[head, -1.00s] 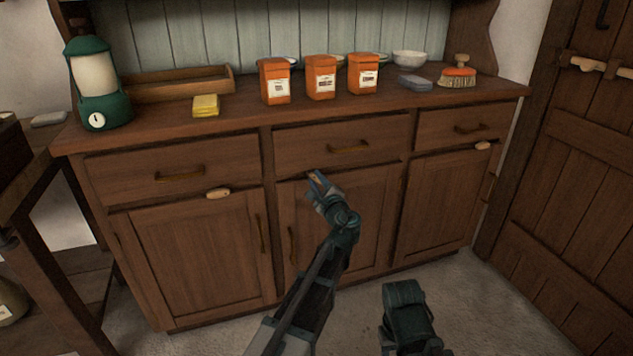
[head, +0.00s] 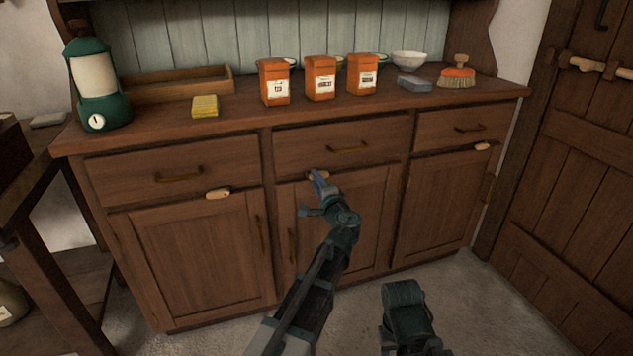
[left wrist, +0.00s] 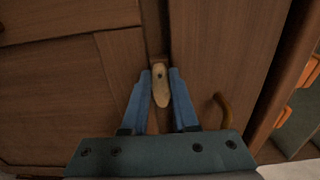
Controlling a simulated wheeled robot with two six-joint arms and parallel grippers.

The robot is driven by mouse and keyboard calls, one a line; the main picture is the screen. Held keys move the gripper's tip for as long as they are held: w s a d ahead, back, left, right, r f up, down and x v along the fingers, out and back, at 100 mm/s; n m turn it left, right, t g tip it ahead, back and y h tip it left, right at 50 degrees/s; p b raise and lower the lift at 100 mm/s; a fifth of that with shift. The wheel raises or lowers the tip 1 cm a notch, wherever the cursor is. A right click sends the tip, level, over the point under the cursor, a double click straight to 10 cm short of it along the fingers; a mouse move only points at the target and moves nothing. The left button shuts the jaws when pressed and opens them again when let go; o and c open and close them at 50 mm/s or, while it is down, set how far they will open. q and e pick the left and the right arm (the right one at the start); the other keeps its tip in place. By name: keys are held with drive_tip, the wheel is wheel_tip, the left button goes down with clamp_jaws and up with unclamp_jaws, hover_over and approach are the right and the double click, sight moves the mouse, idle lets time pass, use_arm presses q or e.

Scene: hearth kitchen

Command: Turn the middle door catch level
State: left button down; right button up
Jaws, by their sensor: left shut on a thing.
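The middle door catch is a small pale wooden turn-piece (head: 325,176) under the middle drawer, partly hidden by my fingers in the head view. In the left wrist view the catch (left wrist: 161,92) lies between the two blue fingers, its long side running along the gap between drawer and door, so it looks about level. My left gripper (head: 316,177) is shut on it; it also shows in the left wrist view (left wrist: 160,72). The middle door (head: 345,225) is closed. My right arm shows at the bottom; its fingertips are not visible.
The left catch (head: 218,193) and right catch (head: 482,147) look near level. The middle drawer pull (head: 348,148) is just above my gripper. A lantern (head: 98,85), orange canisters (head: 321,80), a yellow sponge (head: 205,106) and a brush (head: 458,75) stand on the counter.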

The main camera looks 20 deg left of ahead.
idle(0.5)
use_arm(q)
drive_tip(key=c, duration=0.7)
unclamp_jaws()
drive_tip(key=shift+s, duration=0.1)
drive_tip(key=v, duration=1.3)
drive_tip(key=shift+s+d, duration=0.25)
